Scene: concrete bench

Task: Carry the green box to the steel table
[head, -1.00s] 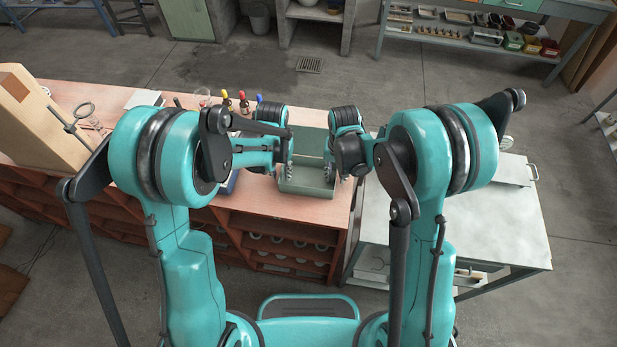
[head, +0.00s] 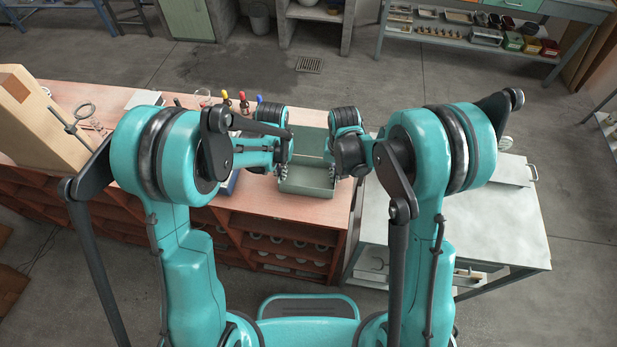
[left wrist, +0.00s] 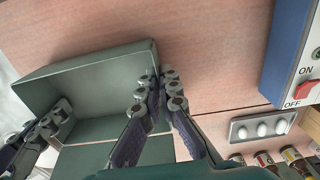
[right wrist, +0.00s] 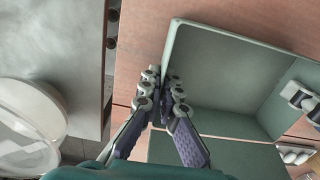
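The green box (head: 306,184) is an open, shallow box on the wooden bench top, close to its right end. My left gripper (head: 282,172) is at the box's left wall. In the left wrist view its fingers (left wrist: 158,88) are closed with the wall between them. My right gripper (head: 332,172) is at the right wall. In the right wrist view its fingers (right wrist: 163,84) are closed on that wall. The box appears level; whether it touches the bench is not clear. The steel table (head: 465,222) stands right of the bench, its left part hidden by my right arm.
A blue-and-white device (left wrist: 292,50) with a red switch, a blister pack (left wrist: 262,125) and several small bottles (head: 243,102) are left of the box. A flat green surface (head: 313,140) lies behind it. A grey raised piece (head: 502,170) is on the steel table; its front is clear.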

